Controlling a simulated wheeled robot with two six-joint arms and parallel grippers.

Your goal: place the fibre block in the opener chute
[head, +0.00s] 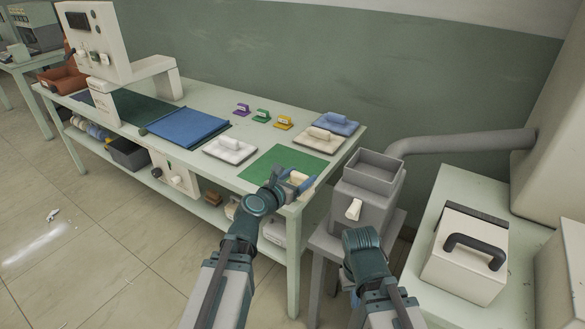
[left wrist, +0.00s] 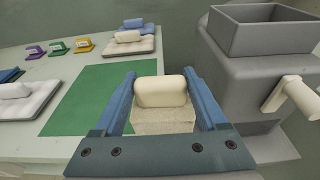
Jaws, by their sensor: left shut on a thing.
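My left gripper (head: 292,182) is shut on the fibre block, above the right end of the bench. In the left wrist view the fibre block (left wrist: 165,122) is beige, with a rounded cream handle (left wrist: 160,91) on top, between the two blue fingers. The opener chute (head: 367,181) is a grey, open-topped square hopper to the right of the left gripper. It also shows in the left wrist view (left wrist: 262,52), right of the fingers and apart from them. My right gripper (head: 362,245) is in front of the chute's machine; its fingertips are not clearly seen.
A green mat (head: 287,161) lies on the bench near the left gripper. White pads (head: 230,150), a blue pad (head: 337,124), small coloured handled pieces and a blue cloth (head: 187,127) lie further left and back. A cream handle (head: 353,209) sticks out from the grey machine.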

